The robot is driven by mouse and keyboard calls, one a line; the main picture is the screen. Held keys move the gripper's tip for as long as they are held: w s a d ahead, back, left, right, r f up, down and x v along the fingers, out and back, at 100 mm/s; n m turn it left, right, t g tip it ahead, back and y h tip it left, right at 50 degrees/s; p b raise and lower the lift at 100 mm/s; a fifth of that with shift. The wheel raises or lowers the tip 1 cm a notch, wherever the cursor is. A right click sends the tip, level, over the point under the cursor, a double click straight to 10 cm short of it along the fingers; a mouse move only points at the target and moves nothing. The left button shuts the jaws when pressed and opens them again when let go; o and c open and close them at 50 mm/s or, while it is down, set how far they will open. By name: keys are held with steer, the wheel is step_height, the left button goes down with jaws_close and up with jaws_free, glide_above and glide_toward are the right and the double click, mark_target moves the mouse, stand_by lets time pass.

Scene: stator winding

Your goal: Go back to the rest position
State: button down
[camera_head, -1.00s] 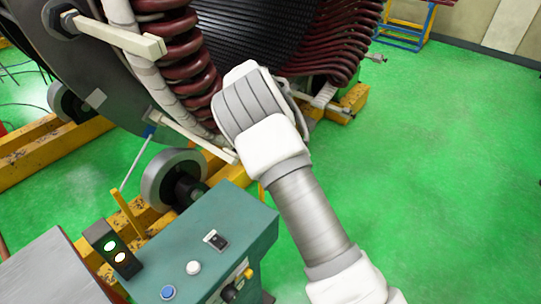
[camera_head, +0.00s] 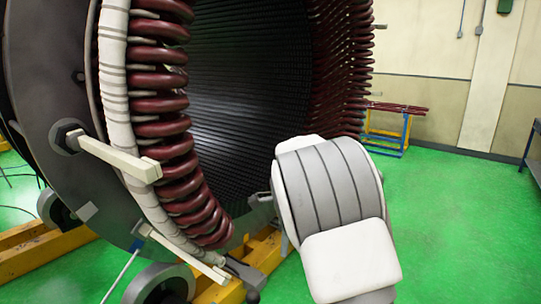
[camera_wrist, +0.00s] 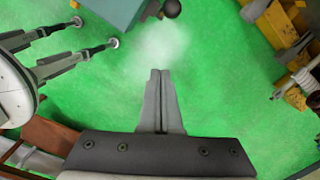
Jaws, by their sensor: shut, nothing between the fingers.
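My gripper (camera_wrist: 157,76) shows in the wrist view with its two grey fingers pressed together and nothing between them. It points over open green floor (camera_wrist: 215,75), clear of any part. In the head view my white and grey arm rises at the lower right, in front of the stator's lower right side. I cannot clearly make out the fingers there. The large stator (camera_head: 70,75), with dark red coil ends (camera_head: 160,105) around a black ribbed bore (camera_head: 250,90), fills the left and middle of the head view.
Yellow beams (camera_head: 35,260) and a roller (camera_head: 160,285) lie under the stator. A white bar (camera_head: 120,160) sticks out from its face. A blue and yellow stand (camera_head: 388,140) is at the back. A teal cabinet (camera_wrist: 115,12) shows in the wrist view. Floor at right is open.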

steer(key=s+d+r+n+t+y, duration=0.1)
steer(key=s+d+r+n, duration=0.25)
steer(key=s+r, duration=0.3)
steer(key=s+d+r+n+t, duration=0.1)
steer(key=s+d+r+n, duration=0.2)
steer(key=s+r+n, duration=0.4)
steer(key=s+d+n+t, duration=0.1)
steer(key=s+n, duration=0.3)
steer(key=s, duration=0.5)
steer(key=s+d+f+n+t+h, duration=0.1)
steer(key=s+d+n+t, duration=0.1)
steer(key=s, duration=0.6)
steer(key=shift+s+d+f+n+h, duration=0.3)
steer(key=shift+s+d+n, duration=0.15)
steer(key=shift+n, duration=0.8)
